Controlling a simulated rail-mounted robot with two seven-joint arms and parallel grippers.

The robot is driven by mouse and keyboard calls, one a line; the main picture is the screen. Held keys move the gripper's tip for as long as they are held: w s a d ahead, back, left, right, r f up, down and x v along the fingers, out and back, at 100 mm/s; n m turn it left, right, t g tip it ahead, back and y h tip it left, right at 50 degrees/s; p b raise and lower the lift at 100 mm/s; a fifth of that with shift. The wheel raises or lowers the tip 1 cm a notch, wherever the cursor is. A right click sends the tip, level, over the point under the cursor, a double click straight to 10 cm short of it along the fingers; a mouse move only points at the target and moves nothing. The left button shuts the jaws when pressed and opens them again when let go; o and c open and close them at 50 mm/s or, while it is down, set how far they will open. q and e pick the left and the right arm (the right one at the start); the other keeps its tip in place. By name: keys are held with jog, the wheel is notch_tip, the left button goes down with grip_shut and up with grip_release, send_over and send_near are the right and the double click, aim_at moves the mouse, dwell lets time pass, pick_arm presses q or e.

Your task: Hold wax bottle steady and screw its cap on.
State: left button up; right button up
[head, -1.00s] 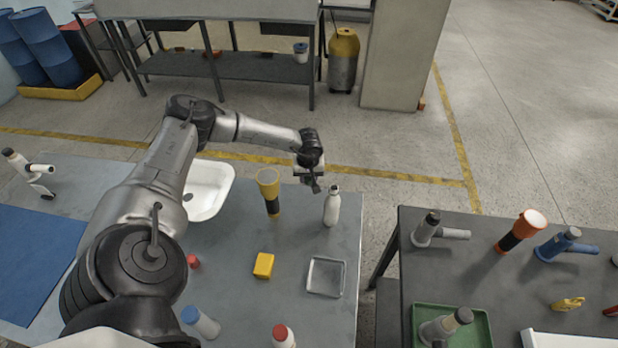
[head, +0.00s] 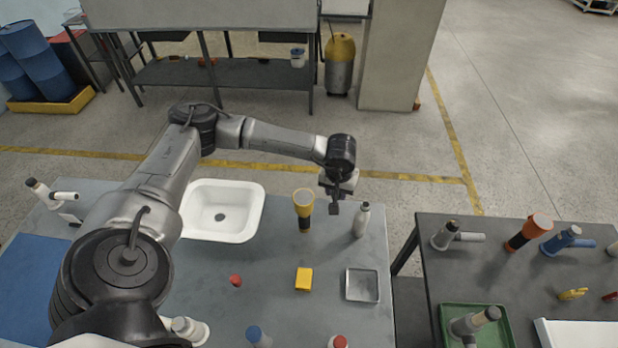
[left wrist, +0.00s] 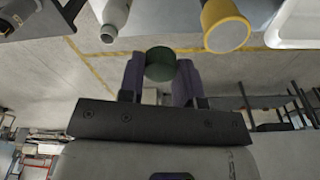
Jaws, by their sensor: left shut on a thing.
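A white bottle (head: 360,222) stands upright near the far right edge of the grey table, with a narrow greyish neck; I take it to be the wax bottle. It also shows in the left wrist view (left wrist: 114,14), neck pointing towards my gripper and no cap visible on it. My left gripper (head: 334,209) is above the table, just left of the bottle and apart from it. In the left wrist view its fingers are shut on a round dark green cap (left wrist: 160,64). My right gripper is out of view.
A yellow-black flashlight (head: 304,205) stands close left of my gripper, beside a white basin (head: 252,218). A yellow block (head: 304,278), a clear tray (head: 362,285) and a small red piece (head: 235,281) lie nearer. Capped bottles stand in front. A second table (head: 490,280) is right, across a gap.

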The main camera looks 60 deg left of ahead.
pick_arm(q)
jog(key=w+d+r+m+b, duration=0.1)
jog(key=d+r+m, duration=0.4)
jog(key=d, duration=0.5)
jog(key=w+d+r+m, duration=0.2)
jog(key=d+r, duration=0.5)
jog(key=d, duration=0.3)
jog(key=d+f+m+h+b, duration=0.1)
jog(key=d+f+b, duration=0.3)
jog(key=b, duration=0.5)
jog(key=shift+f+m, duration=0.4)
jog(key=shift+f, duration=0.35)
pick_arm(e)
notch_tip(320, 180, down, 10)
pick_arm(q)
jog(key=shift+s, duration=0.1)
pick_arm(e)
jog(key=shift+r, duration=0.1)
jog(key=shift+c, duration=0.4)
